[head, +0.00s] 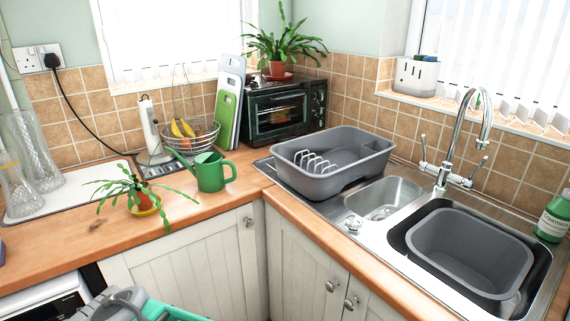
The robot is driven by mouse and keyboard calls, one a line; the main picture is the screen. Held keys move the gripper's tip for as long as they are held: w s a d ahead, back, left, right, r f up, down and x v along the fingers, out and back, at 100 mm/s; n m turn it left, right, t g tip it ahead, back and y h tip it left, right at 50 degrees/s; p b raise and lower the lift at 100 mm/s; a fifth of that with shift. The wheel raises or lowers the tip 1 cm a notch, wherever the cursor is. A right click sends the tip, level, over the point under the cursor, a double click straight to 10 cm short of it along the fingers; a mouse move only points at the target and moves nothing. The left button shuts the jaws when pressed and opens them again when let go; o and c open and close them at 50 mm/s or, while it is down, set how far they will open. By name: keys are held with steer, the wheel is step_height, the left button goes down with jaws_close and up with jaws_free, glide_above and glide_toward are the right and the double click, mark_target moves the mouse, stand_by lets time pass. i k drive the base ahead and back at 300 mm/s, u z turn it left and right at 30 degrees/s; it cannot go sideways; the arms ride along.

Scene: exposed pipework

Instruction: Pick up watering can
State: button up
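The green watering can (211,172) stands upright on the wooden worktop, near the inner corner left of the sink. Its long spout points up and to the left, and its handle is on the right side. Its whole body shows, with nothing in front of it.
A potted plant (140,203) stands left of the can, its leaves spreading towards it. A wire fruit basket (204,135) and green chopping board (225,119) are behind. A grey dish rack (333,178) is to the right. Worktop in front of the can is clear.

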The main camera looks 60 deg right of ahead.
mark_target(208, 172)
steer(key=z, duration=1.2)
steer(key=k, duration=0.2)
steer(key=z, duration=0.5)
steer(key=i, duration=0.2)
steer(key=u, duration=0.3)
